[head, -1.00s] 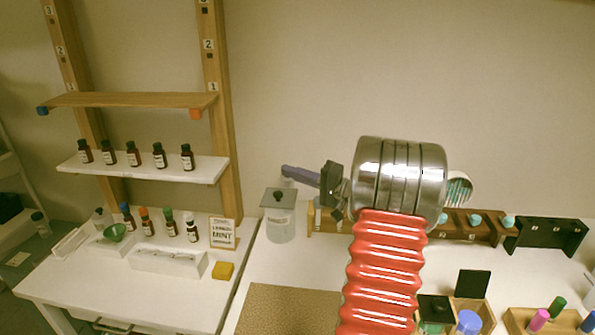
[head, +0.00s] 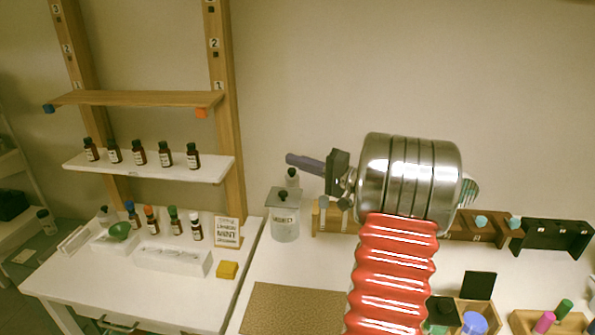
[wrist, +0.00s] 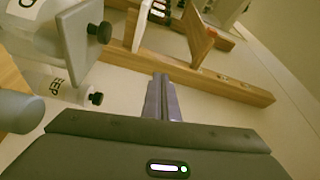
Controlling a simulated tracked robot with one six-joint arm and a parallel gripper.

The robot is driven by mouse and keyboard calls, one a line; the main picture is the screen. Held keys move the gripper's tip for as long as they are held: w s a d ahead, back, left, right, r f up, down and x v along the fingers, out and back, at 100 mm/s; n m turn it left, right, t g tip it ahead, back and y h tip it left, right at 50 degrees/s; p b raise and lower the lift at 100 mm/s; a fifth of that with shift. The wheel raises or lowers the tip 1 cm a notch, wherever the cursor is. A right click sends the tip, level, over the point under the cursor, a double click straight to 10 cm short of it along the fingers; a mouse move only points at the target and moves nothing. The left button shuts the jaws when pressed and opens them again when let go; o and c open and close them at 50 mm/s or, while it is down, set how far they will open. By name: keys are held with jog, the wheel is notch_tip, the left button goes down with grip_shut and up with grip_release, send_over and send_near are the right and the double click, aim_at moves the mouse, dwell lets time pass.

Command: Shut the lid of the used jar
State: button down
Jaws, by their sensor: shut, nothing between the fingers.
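The used jar (head: 285,231) is a clear jar on the right-hand worktop with a white label, too small to read surely. Its grey square lid (head: 276,204) with a black knob appears to lie flat across the mouth. In the wrist view, the lid (wrist: 72,38) shows at the upper left, knob outward; I cannot tell whether it is fully seated. A second jar with a label reading like KEEP (wrist: 62,84) stands beside it. My gripper (head: 290,158) is shut and empty, above and behind the lid in the head view, apart from it. Its fingers (wrist: 159,78) are together.
A wooden rack (head: 328,218) stands right of the jars. A bottle shelf (head: 150,167) and a white table with a yellow sponge (head: 227,270) are at left. A brown mat (head: 290,306) lies in front of the jars. Small wooden boxes (head: 478,310) stand at the lower right.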

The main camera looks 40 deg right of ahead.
jog(key=s+d+f, duration=0.3)
jog(key=s+d, duration=0.3)
jog(key=s, duration=0.1)
jog(key=shift+s, duration=0.25)
jog(key=shift+f, duration=0.1)
jog(key=w+a+n+g+y, duration=0.1)
jog(key=a+n+g, duration=0.3)
jog(key=a, duration=1.2)
jog(key=w+a+n+g+y, duration=0.15)
jog(key=a+g, duration=0.45)
jog(key=a, duration=0.9)
jog(key=s+a+f+n+g+h, duration=0.1)
jog(key=s+a+f+n+h, duration=0.1)
jog(key=s+a, duration=0.5)
jog(key=s+a+f+n+g+h, duration=0.1)
jog(key=s+a+n+h, duration=0.4)
jog(key=s+a, duration=0.3)
jog(key=s+h, duration=0.1)
jog(key=s, duration=0.2)
jog(key=shift+f, duration=0.4)
